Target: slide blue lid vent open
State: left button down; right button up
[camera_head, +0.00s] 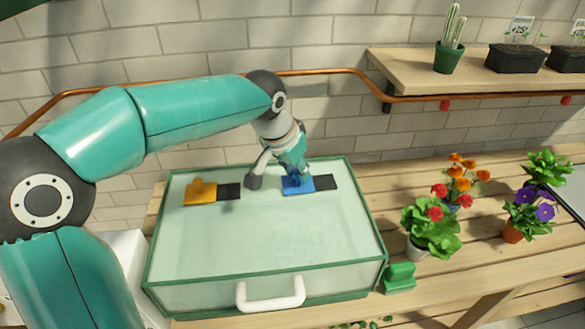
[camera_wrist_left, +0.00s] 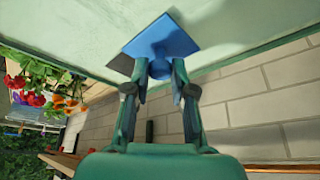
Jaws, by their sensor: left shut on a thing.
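The blue lid vent (camera_head: 298,187) is a flat slide with a knob, on the pale, green-edged lid (camera_head: 270,235) of a large box. A dark patch (camera_head: 327,183) shows just right of the blue slide in the head view. My left gripper (camera_head: 296,178) comes down from above and is shut on the blue knob. The left wrist view shows the blue slide (camera_wrist_left: 178,40) and its round knob between the two fingers (camera_wrist_left: 160,75). An orange vent (camera_head: 200,192) sits further left on the lid, with a dark patch on its right. My right gripper is not in view.
A white handle (camera_head: 270,293) is on the box's front. Potted flowers (camera_head: 430,225) and a small green object (camera_head: 400,278) stand right of the box on the wooden table (camera_head: 455,270). A shelf (camera_head: 470,75) with a cactus (camera_head: 450,45) hangs on the tiled wall.

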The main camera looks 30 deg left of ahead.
pick_arm(q)
jog(key=shift+s+a, duration=0.1)
jog(key=shift+a, duration=0.1)
jog(key=c, duration=1.3)
grip_release()
jog(key=o, duration=0.3)
jog(key=shift+s, duration=0.15)
jog(key=v, duration=1.1)
jog(key=shift+r, duration=0.45)
